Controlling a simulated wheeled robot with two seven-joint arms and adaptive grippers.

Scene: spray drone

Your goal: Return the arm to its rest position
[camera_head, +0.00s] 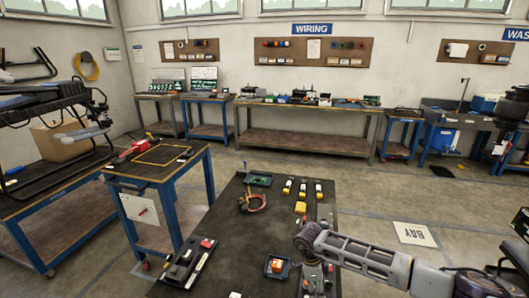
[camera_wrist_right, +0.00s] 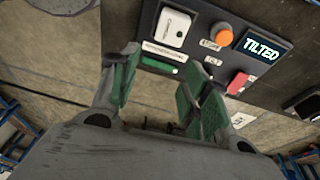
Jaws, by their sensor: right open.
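My right arm enters the head view from the right and bends down at the right edge of the dark worktable (camera_head: 225,235). The right gripper (camera_wrist_right: 160,80) is open in the wrist view, with nothing between its green-padded fingers. Beyond the fingertips is a dark control panel (camera_wrist_right: 195,45) with an orange round button (camera_wrist_right: 222,34), a red switch (camera_wrist_right: 238,82), a white box (camera_wrist_right: 174,27) and a display (camera_wrist_right: 262,45) reading "TILTED". In the head view the wrist hides much of the right gripper. My left arm and gripper are not in view.
A drone-like black frame (camera_head: 50,100) stands at left. The worktable's middle is clear.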

